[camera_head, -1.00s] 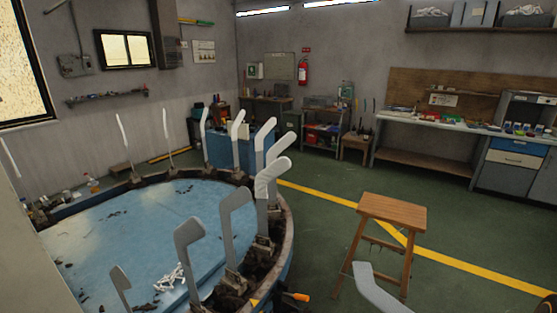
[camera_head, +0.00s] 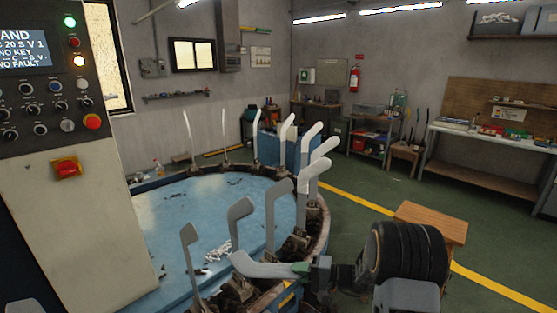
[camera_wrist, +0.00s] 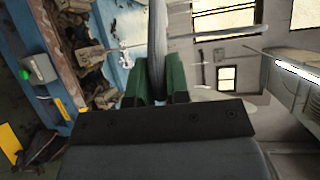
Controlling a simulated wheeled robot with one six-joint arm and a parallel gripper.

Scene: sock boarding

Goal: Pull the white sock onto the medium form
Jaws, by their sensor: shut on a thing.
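My gripper (camera_head: 300,267) is shut on a pale, flat, foot-shaped piece (camera_head: 262,268), which I take to be the white sock. It lies nearly level, pointing left, in front of the round blue table. In the wrist view the pale piece (camera_wrist: 157,45) stands up between the green fingers (camera_wrist: 160,85). Bare grey forms stand upright on the near rim: one at left (camera_head: 191,258), one in the middle (camera_head: 240,222), one farther right (camera_head: 277,208). Paler forms (camera_head: 316,175) stand beyond them. I cannot tell which form is the medium one.
The round table (camera_head: 190,205) has a dark dirty rim with clamps under the forms. A control panel (camera_head: 45,110) on a pale cabinet blocks the left. A wooden stool (camera_head: 432,220) stands at right. Green floor (camera_head: 370,180) lies open between table and benches.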

